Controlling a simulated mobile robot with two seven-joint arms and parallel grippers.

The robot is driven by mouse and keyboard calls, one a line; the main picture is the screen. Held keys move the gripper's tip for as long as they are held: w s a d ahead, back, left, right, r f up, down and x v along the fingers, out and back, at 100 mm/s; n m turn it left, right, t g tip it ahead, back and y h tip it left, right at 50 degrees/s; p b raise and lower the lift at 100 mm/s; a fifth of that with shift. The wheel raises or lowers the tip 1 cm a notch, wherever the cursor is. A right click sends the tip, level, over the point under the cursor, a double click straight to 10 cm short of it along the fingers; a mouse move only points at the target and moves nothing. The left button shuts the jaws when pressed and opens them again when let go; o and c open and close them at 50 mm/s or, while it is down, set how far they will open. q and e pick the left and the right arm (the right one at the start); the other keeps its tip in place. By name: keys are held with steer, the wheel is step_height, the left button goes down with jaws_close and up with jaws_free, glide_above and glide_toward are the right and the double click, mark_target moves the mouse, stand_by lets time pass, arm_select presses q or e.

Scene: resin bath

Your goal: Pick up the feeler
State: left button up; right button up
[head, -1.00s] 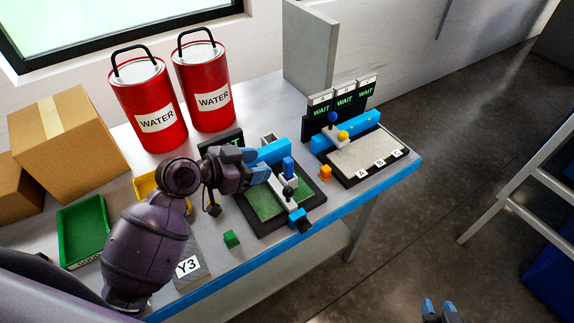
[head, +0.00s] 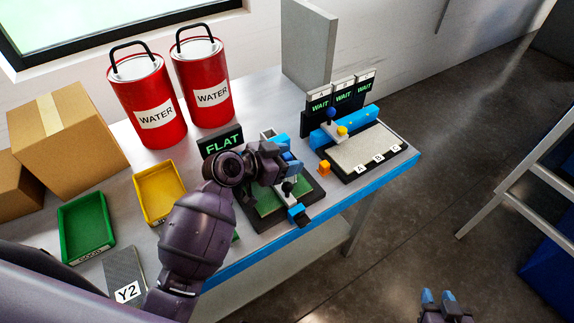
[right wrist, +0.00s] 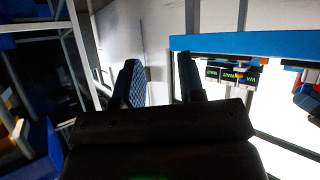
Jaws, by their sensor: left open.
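A fixture (head: 262,222) with a dark frame and green bed stands near the table's front edge. On it are a pale bar with a black knob (head: 287,187) and a blue end block (head: 298,213). A small blue piece, perhaps the feeler, stood upright behind the knob; it is now mostly hidden by my gripper. My left gripper (head: 288,160) is open over this part of the fixture. Whether its fingers are around the blue piece cannot be told. My right gripper (head: 438,296) is open and empty, off the table; its parted fingers show in the right wrist view (right wrist: 160,82).
A FLAT display (head: 221,140), yellow tray (head: 160,194), green tray (head: 86,228), Y2 plate (head: 125,275), red water cans (head: 203,85) and boxes (head: 68,127) surround my left arm.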

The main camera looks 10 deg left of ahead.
arm_select(q)
steer(key=shift+c, duration=1.6)
jaws_close()
arm_select(e)
steer(key=shift+s+d+f, duration=0.1)
steer(key=shift+s+f, duration=0.3)
steer(key=shift+s, duration=0.1)
arm_select(q)
steer(key=shift+r, duration=0.1)
